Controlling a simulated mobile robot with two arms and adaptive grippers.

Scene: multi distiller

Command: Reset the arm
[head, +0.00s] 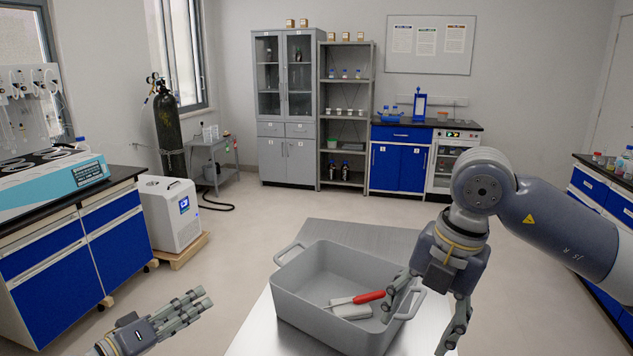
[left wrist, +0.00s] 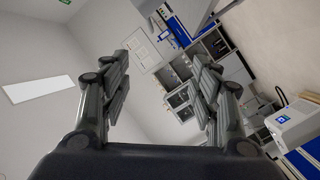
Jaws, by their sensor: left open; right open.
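My left gripper (head: 182,312) is at the lower left of the head view, to the left of the grey bin and apart from it. It is open and empty; its spread fingers (left wrist: 160,90) also show in the left wrist view with nothing between them. My right gripper (head: 424,318) hangs from the right arm at the right end of the bin, fingers pointing down and apart. One of its fingers overlaps the bin's right edge in the picture; I cannot tell if it touches. I see nothing held in it.
A grey bin (head: 310,312) stands on a metal table (head: 248,343). A red-handled tool (head: 368,297) and a grey block (head: 352,311) lie inside. A blue bench (head: 55,255) stands at left, a white chiller (head: 172,215) beside it. Open floor lies behind the table.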

